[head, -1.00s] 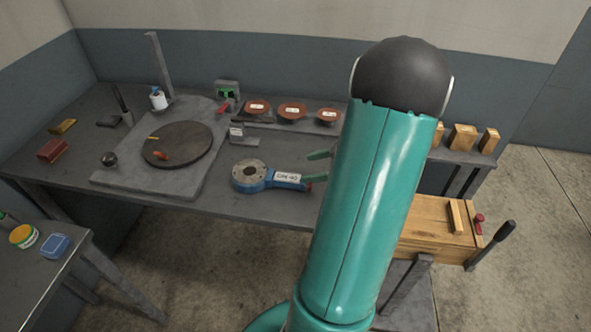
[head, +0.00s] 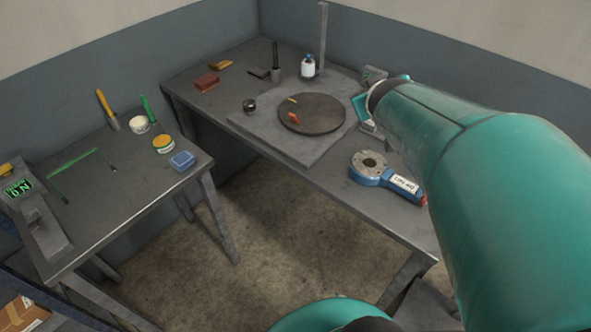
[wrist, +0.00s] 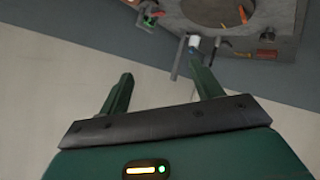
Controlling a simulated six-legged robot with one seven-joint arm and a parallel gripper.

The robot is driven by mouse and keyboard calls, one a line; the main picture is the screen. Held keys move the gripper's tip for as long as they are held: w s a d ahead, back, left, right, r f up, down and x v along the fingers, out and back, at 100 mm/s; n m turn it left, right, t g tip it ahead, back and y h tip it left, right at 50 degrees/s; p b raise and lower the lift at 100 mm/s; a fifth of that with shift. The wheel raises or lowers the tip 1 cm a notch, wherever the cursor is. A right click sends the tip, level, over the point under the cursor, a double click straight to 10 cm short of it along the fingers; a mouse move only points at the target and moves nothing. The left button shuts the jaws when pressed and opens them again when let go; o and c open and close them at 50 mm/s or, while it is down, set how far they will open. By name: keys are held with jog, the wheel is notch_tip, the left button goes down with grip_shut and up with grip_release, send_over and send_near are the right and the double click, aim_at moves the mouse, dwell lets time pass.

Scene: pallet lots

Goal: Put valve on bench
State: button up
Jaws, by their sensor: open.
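A second grey bench (head: 120,200) stands at the left; the pictures do not show which one the task means. My gripper (wrist: 161,67) is open and empty in the wrist view, with its two green fingers apart. It is away from the valve, which I cannot make out in the wrist view. In the head view, my arm covers the right side and hides the fingers.
The back bench holds a slab with a dark round plate (head: 312,114), a white bottle (head: 308,68) and a post (head: 322,40). Open floor (head: 250,235) lies between the benches.

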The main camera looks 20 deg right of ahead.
jog(key=s+a+f+g+y, duration=0.1)
jog(key=s+a+g+y, duration=0.1)
jog(key=s+a, duration=0.5)
jog(key=s+a+f+g+y, duration=0.2)
jog(key=s+a+y, duration=0.2)
jog(key=a, duration=1.2)
jog(key=s, duration=0.3)
jog(key=shift+a+f+g, duration=0.15)
jog(key=shift+f+g, duration=0.15)
